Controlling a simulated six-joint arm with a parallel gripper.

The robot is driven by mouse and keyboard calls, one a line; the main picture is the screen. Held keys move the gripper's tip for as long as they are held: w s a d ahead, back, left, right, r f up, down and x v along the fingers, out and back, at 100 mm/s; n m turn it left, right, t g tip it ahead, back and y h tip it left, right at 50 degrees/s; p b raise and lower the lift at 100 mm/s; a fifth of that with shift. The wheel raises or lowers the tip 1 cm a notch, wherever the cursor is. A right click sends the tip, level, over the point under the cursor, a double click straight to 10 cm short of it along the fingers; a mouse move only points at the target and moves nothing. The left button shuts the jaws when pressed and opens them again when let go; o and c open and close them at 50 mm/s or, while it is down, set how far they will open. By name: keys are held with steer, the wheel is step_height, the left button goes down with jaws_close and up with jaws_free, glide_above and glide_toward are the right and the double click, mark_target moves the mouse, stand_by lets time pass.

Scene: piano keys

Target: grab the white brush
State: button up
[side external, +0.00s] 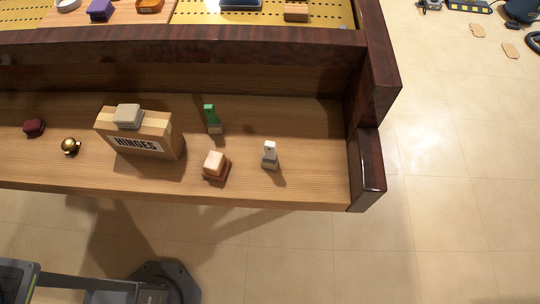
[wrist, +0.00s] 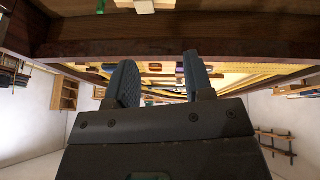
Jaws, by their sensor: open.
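The white brush (side external: 270,155) stands upright on the wooden ledge, near its front edge and toward the right end. It has a pale handle and a grey lower part. My gripper (wrist: 159,64) shows in the wrist view, with its two dark fingers apart and nothing between them. A pale block-like thing (wrist: 144,6) is cut off at the top of that view; I cannot tell whether it is the brush. My gripper is outside the side external view.
A green brush (side external: 211,118) stands behind and left of the white one. A brown block-like item with a pale top (side external: 215,165) is to its left. A box marked HINGES (side external: 140,138) stands farther left. A dark raised end block (side external: 367,170) bounds the ledge's right end.

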steer(key=w+d+n+g+h, duration=0.2)
steer(key=w+d+n, duration=0.3)
steer(key=w+d, duration=0.55)
steer(key=n+g+h, duration=0.2)
steer(key=n+g, duration=0.2)
steer(key=n, duration=0.6)
glide_above(266, 143)
steer(key=a, duration=0.4)
step_height(266, 143, down, 21)
steer(key=x, duration=0.8)
steer(key=shift+w+a+f, duration=0.1)
steer(key=shift+f, duration=0.1)
steer(key=shift+w+a+x, duration=0.15)
steer(key=shift+x, duration=1.35)
steer(key=shift+w+a+x, duration=0.1)
steer(key=shift+w+x, duration=0.1)
steer(key=shift+x, duration=1.35)
steer(key=shift+f, duration=0.15)
jaws_close()
